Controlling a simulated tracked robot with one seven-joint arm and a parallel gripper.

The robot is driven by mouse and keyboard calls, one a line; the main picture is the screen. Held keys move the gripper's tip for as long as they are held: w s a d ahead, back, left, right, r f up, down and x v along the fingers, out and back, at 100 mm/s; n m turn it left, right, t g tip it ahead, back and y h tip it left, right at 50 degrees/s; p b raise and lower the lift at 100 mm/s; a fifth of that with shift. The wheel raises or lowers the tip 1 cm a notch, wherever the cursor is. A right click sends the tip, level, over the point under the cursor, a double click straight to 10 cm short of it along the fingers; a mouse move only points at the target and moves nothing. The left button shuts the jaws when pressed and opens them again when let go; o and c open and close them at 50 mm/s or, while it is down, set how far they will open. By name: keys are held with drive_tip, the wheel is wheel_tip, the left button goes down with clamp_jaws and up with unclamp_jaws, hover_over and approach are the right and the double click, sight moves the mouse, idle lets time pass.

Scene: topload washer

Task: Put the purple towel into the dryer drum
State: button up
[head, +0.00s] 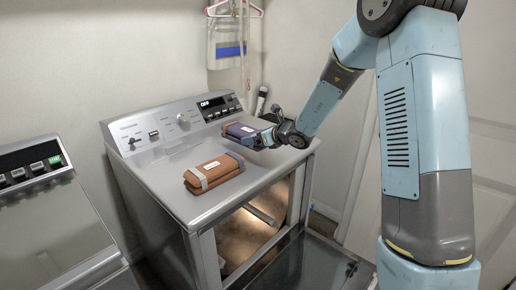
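A folded purple towel (237,130) with a pale band lies at the back right of the dryer's top (205,205). My gripper (258,139) is at the towel's right end, close to it or touching it. The fingers are too small and partly hidden to tell if they are open or shut on it. The dryer drum (240,240) is lit inside and shows through the front opening. The dryer door (310,262) is open, lying low in front at the right.
A folded brown towel (213,174) with pale bands lies on the dryer top, in front of the purple one. A washer (50,225) stands at the left. A cloth hangs from a pink hanger (234,8) on the back wall.

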sight(254, 156)
drive_tip(key=shift+w+a+f, duration=0.25)
drive_tip(key=shift+w+f, duration=0.05)
drive_tip(key=shift+f, duration=0.15)
drive_tip(key=shift+w+a+f, duration=0.25)
drive_tip(key=shift+f, duration=1.7)
drive_tip(key=o, duration=1)
drive_tip(key=v, duration=1.1)
drive_tip(key=shift+s+d+r, duration=0.1)
drive_tip(key=shift+s+d, duration=0.15)
drive_tip(key=shift+d, duration=0.1)
drive_tip(key=shift+s+r, duration=0.1)
drive_tip(key=shift+s, duration=0.05)
